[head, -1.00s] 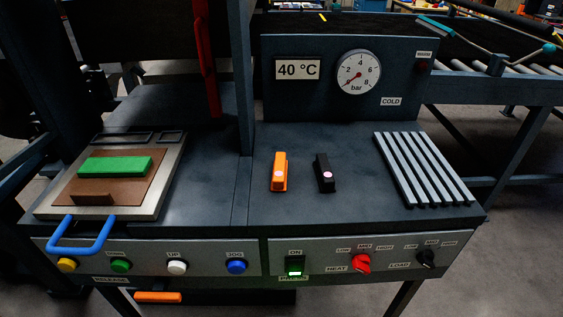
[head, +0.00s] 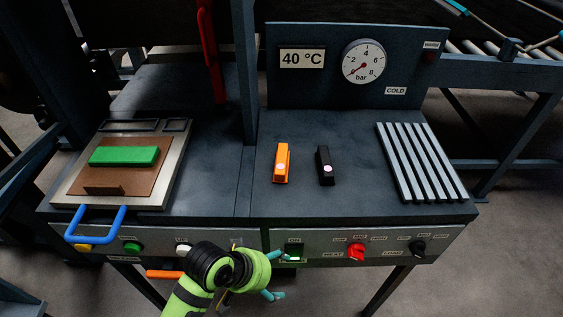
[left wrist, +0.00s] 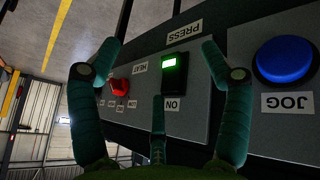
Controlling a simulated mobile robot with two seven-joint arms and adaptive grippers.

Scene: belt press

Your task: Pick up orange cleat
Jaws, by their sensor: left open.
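My right gripper is in neither view.
The control panel (head: 322,250) carries buttons and knobs along the front edge. A metal tray (head: 155,190) with a green block (head: 124,155) is at left. A slatted rack (head: 420,160) is at right. A dark post (head: 244,70) rises behind. The top around the cleats is clear.

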